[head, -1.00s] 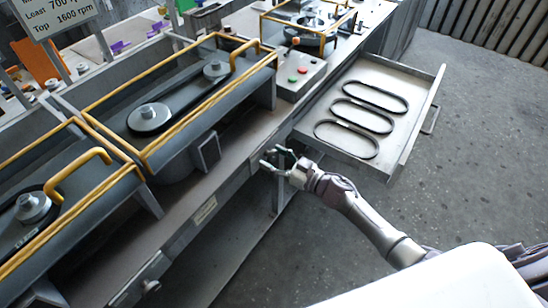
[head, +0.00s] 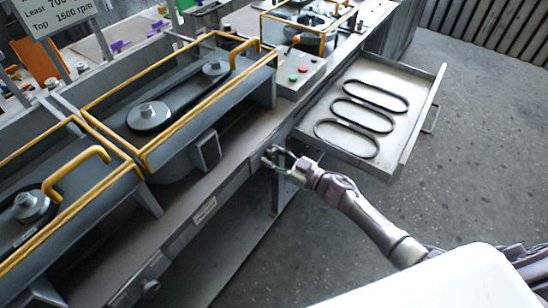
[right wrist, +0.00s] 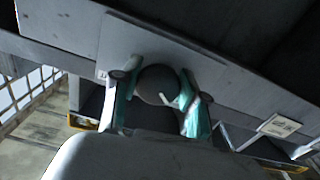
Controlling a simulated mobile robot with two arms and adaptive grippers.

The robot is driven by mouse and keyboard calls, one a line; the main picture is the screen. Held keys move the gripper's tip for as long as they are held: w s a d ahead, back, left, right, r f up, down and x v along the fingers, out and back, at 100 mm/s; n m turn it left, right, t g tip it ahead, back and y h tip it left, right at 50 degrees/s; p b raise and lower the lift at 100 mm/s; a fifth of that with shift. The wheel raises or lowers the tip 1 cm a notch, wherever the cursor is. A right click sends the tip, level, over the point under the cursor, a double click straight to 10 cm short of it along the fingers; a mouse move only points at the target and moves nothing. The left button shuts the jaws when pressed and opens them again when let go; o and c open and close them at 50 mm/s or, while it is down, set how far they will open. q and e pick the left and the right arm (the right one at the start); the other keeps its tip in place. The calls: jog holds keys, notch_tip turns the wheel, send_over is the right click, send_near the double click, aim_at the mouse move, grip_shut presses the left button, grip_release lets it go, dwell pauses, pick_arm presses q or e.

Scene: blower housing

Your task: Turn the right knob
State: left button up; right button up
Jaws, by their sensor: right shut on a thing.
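My right gripper (head: 275,158) is at the front face of the bench, beside the open drawer. In the right wrist view the gripper (right wrist: 160,98) has its two green-tinted fingers on either side of a dark round knob (right wrist: 157,84), shut on it. The knob sits on a pale plate (right wrist: 120,42) on the bench front. A white pointer mark shows on the knob, slanted. In the head view the fingers largely hide this knob. A second knob (head: 150,285) sits further left on the bench front. My left gripper is not in view.
An open drawer (head: 405,160) with several black belts juts out just right of the gripper. Yellow-framed belt housings (head: 200,120) stand on the bench. A control box (head: 300,75) with red and green buttons stands behind. The floor in front is clear.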

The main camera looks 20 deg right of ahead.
jog(key=n+b, duration=0.1)
jog(key=n, duration=0.3)
jog(key=shift+d, duration=0.15)
jog(key=n+b, duration=0.2)
jog(key=n, duration=0.4)
jog(key=shift+w, duration=0.1)
jog(key=n+b, duration=0.3)
jog(key=n, duration=0.2)
jog(key=shift+r, duration=0.1)
jog(key=n+b, duration=0.1)
jog(key=n, duration=0.3)
jog(key=shift+r+b, duration=0.15)
jog(key=shift+b, duration=0.25)
jog(key=shift+n, duration=0.5)
jog(key=o, duration=1.1)
jog(key=shift+r, duration=0.1)
jog(key=shift+o, duration=0.2)
